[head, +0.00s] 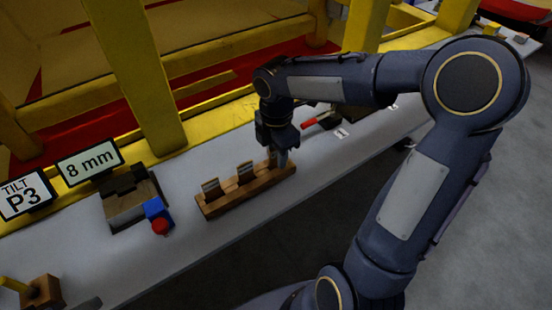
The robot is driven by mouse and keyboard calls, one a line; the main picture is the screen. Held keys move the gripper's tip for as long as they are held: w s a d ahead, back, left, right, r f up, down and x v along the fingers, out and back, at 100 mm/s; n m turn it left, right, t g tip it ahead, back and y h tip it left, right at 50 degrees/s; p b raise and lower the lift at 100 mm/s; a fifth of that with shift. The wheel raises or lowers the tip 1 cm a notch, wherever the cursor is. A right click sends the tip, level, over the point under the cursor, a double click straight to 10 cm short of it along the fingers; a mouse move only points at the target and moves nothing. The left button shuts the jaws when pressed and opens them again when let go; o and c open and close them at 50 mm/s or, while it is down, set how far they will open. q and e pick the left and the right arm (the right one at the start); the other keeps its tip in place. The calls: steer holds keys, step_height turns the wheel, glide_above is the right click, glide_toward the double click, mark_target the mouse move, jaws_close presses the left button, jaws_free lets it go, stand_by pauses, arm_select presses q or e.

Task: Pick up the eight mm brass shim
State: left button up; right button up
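A wooden rack (245,190) lies on the grey bench. Two upright pieces with pale lower faces stand in it, one at the left (212,188) and one in the middle (245,172); they look like shims, but their markings are too small to read. My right gripper (283,160) points down at the rack's right end. Its fingers reach close to the rack there. I cannot tell whether it is open or shut, or whether a shim is between the fingers. No piece is clearly recognisable as the eight mm brass shim. My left gripper is out of view.
An "8 mm" sign (89,162) stands behind a dark-topped block (128,197), beside a "TILT P3" sign (25,196). A blue piece with a red knob (158,215) sits left of the rack. A red-handled tool (314,121) lies behind my gripper. Yellow posts (145,85) border the bench.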

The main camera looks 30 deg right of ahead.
steer(key=shift+f, duration=0.2)
jaws_close()
steer(key=shift+r, duration=0.15)
